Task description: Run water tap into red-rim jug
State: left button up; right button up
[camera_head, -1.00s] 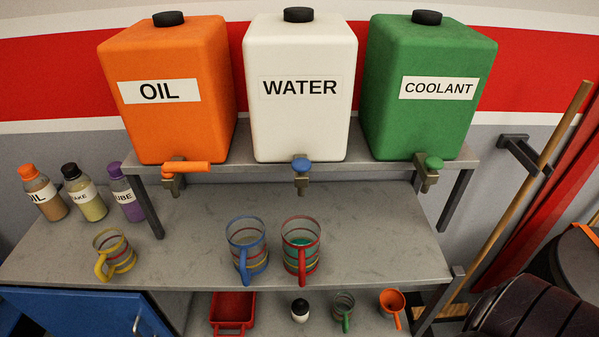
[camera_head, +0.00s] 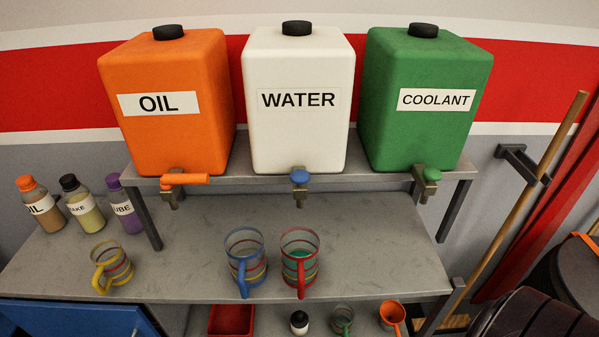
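The white water tank (camera_head: 298,130) stands in the middle of the upper shelf. Its tap (camera_head: 300,181) has a blue knob and hangs over the shelf's front edge. The red-rim jug (camera_head: 300,261) stands upright on the bench below, its red handle facing me, with some greenish liquid inside. It is slightly right of the water tap and does not look to be held by anything. The blue-rim jug (camera_head: 246,262) stands close to its left. Neither gripper is in view.
The orange oil tank (camera_head: 168,130) and green coolant tank (camera_head: 424,130) flank the water tank. A yellow-handled jug (camera_head: 112,268) and several bottles (camera_head: 82,207) stand at left. The bench (camera_head: 185,240) is clear between the yellow and blue jugs. A broom handle (camera_head: 520,200) leans at right.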

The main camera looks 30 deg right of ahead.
aim_at(300, 177)
jog(key=z, duration=1.05)
